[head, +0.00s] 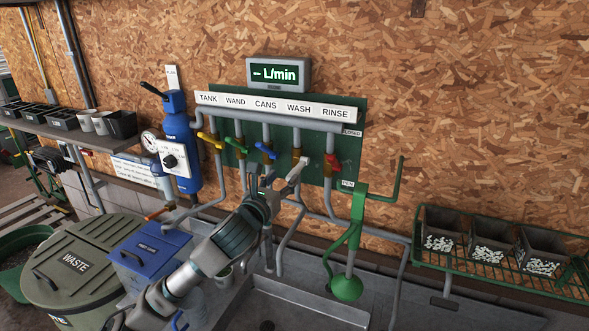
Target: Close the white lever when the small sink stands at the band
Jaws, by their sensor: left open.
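The white lever (298,170) sits on the pipe below the WASH label, its handle slanting down to the left. My left gripper (271,184) is open, just left of and below the white lever's handle. Whether a finger touches the lever I cannot tell. A metal sink basin (290,301) lies at the bottom, partly cut off by the picture's edge. No band or water level can be made out in it. The display (277,74) shows a dash and L/min. My right gripper is not in view.
Yellow (210,139), green (236,145), blue (265,149) and red (332,162) levers line the same panel. A blue bin (150,252) and WASTE bin (80,262) stand left.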

